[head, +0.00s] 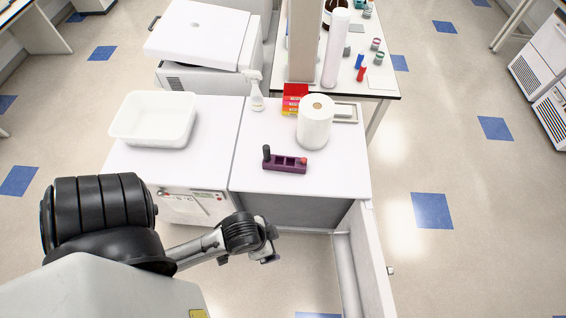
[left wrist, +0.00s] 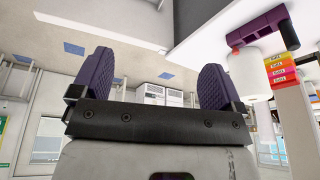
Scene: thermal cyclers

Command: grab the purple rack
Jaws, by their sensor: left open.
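The purple rack (head: 283,165) lies on the white bench top, near its front edge. It has a dark upright piece at its left end, a reddish piece at its right end and square openings between. My left gripper (head: 268,256) is in front of the bench, nearer than the rack and apart from it. In the left wrist view my left gripper (left wrist: 156,78) has its two purple fingers spread wide with nothing between them. The rack also shows there at the upper right (left wrist: 258,27), outside the fingers. My right gripper is not in view.
A white paper roll (head: 315,125) stands just behind the rack. Colored boxes (head: 293,98) and a spray bottle (head: 256,92) are farther back. A white tub (head: 153,120) sits on the left unit. The bench top left and right of the rack is clear.

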